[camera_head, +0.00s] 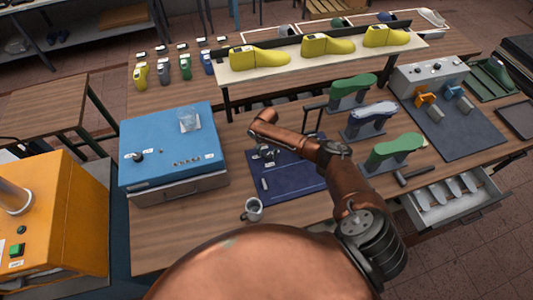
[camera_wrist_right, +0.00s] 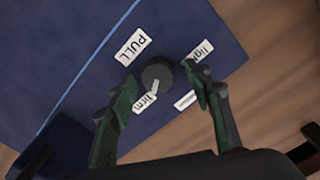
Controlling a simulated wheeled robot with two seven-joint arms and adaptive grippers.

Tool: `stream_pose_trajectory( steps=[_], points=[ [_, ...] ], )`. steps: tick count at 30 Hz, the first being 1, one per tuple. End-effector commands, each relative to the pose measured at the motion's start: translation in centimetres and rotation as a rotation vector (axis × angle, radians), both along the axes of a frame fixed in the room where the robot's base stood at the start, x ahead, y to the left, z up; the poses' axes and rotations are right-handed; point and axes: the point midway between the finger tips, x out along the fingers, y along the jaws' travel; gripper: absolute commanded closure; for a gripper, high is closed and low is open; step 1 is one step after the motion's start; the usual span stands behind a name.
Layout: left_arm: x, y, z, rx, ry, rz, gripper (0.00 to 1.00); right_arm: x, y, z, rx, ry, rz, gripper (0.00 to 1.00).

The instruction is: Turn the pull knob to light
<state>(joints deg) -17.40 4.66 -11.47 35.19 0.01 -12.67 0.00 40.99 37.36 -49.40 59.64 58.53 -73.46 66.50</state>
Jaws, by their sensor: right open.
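The pull knob (camera_wrist_right: 157,75) is a dark round knob on a dark blue surface in the right wrist view. Its pale pointer (camera_wrist_right: 153,88) points at the "firm" label (camera_wrist_right: 145,102). A "PULL" label (camera_wrist_right: 132,47) lies up and left of it, and the "light" label (camera_wrist_right: 199,53) up and right. Another label, too blurred to read surely, is partly covered by a finger. My right gripper (camera_head: 267,153) is open over the blue mat (camera_head: 290,180), its fingers on either side of the knob; contact cannot be told. My left gripper is out of view.
Green and grey shoe lasts on stands (camera_head: 395,150) are to the right. Yellow lasts (camera_head: 327,46) line a shelf behind.

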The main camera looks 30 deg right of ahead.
Motion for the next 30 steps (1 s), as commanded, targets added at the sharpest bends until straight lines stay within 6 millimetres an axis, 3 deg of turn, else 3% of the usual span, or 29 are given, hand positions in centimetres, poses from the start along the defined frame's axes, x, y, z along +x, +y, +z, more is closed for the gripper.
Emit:
stream_pose_trajectory(
  steps=[3,5,8,18,26,30],
  points=[
    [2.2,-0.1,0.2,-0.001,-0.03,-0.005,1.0,0.0,0.0,-0.2,0.0,0.0,0.0,0.54],
    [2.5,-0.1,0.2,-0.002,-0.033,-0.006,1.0,0.0,0.0,-0.1,0.0,0.0,0.001,0.54],
    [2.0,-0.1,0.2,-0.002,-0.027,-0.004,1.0,0.0,0.0,-0.1,0.0,0.0,0.001,0.54],
    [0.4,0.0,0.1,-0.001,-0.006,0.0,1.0,0.0,0.0,-0.1,0.0,0.0,0.001,0.78],
    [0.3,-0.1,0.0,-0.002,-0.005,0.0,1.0,0.0,0.0,-0.1,-0.001,0.001,0.001,0.95],
    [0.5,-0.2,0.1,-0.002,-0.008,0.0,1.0,0.0,0.0,-0.1,0.0,0.0,0.006,0.96]
  ],
)
